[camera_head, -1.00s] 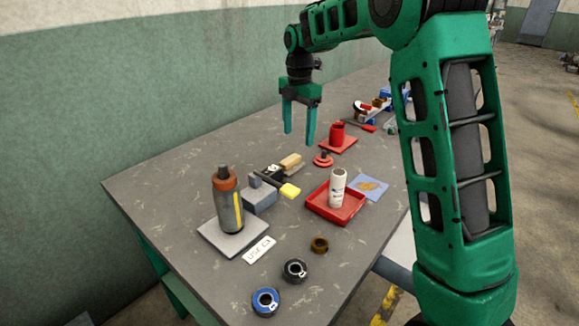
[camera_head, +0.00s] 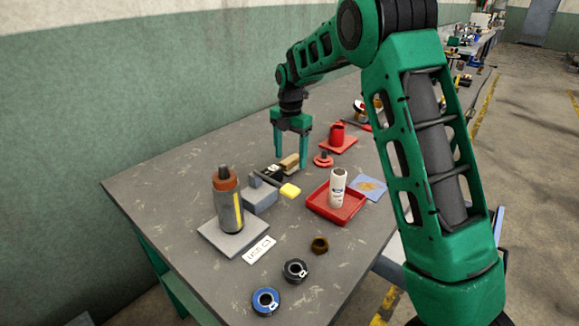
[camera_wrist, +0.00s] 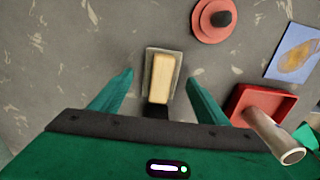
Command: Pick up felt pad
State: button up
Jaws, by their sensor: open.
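A tan rectangular block, likely the felt pad (camera_head: 288,163), rests on a thin grey base on the table. It also shows in the wrist view (camera_wrist: 162,80), lengthwise between the two fingers, with a dark part at its near end. My gripper (camera_head: 290,158) points down over it, open and empty, with one finger on each side. In the wrist view my gripper (camera_wrist: 160,75) shows a clear gap between each finger and the block. I cannot tell how far the fingertips are above the table.
A red knobbed disc (camera_head: 323,160) and a red tray (camera_head: 318,207) holding a white cylinder (camera_head: 338,186) stand to the right. The table's left side (camera_head: 165,178) is clear.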

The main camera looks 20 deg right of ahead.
notch_tip(320, 180, down, 2)
jog(key=shift+f, duration=0.1)
jog(key=c, duration=1.2)
jog(key=shift+r, duration=0.2)
jog(key=shift+r, duration=0.6)
jog(key=r, duration=0.3)
jog(key=shift+s+a+r, duration=0.15)
jog(key=shift+s+a, duration=0.15)
jog(key=shift+s, duration=0.05)
jog(key=s+a+r, duration=0.2)
jog(key=s, duration=0.1)
jog(key=s+a+r, duration=0.2)
jog(key=s, duration=0.1)
jog(key=s+a+r, duration=0.1)
jog(key=s+r, duration=0.1)
jog(key=s, duration=0.1)
jog(key=shift+a+r, duration=0.15)
jog(key=shift+a, duration=0.25)
